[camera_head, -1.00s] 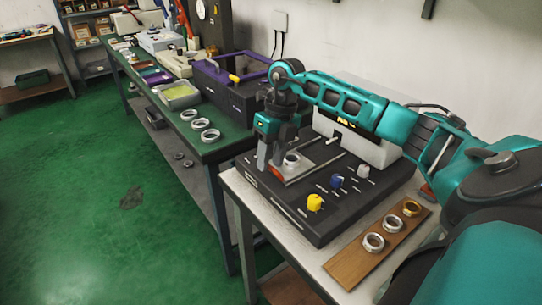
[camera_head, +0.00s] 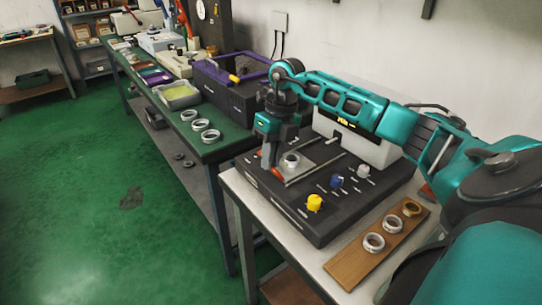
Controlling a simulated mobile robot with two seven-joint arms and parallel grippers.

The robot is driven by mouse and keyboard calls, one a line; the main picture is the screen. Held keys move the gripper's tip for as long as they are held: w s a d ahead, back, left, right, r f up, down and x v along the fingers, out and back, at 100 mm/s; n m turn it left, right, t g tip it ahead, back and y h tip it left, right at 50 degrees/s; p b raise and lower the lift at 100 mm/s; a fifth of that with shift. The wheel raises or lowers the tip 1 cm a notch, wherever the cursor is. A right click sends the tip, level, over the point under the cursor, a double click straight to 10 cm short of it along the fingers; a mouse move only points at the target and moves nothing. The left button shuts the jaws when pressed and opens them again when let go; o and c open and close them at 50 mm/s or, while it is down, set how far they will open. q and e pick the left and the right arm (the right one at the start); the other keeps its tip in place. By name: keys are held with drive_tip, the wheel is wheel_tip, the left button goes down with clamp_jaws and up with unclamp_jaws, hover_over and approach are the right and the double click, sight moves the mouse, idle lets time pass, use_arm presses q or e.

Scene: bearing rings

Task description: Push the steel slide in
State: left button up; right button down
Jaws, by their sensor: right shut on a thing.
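The steel slide (camera_head: 312,164) lies flat in the top of the black machine (camera_head: 310,215), with a steel ring (camera_head: 291,160) standing on it. A red handle (camera_head: 277,174) shows at its front left end. My right gripper (camera_head: 270,165) points down at that end, its fingers close together and shut on the slide's handle end. The fingers hide part of the handle. The ring is just right of the fingers. My left gripper is not in view.
A yellow knob (camera_head: 314,202), a blue knob (camera_head: 337,181) and a grey knob (camera_head: 363,171) stand on the machine's top. A wooden board (camera_head: 350,268) with three rings lies at the front right. More rings (camera_head: 200,124) lie on the green bench to the left.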

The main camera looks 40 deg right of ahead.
hover_over(302, 158)
drive_tip(key=shift+w+r, duration=0.1)
drive_tip(key=c, duration=1.2)
unclamp_jaws()
drive_tip(key=shift+d, duration=0.1)
drive_tip(key=shift+o, duration=0.2)
drive_tip(key=p+v, duration=0.1)
drive_tip(key=v, duration=1.1)
drive_tip(key=shift+r+p, duration=0.3)
drive_tip(key=shift+r, duration=0.15)
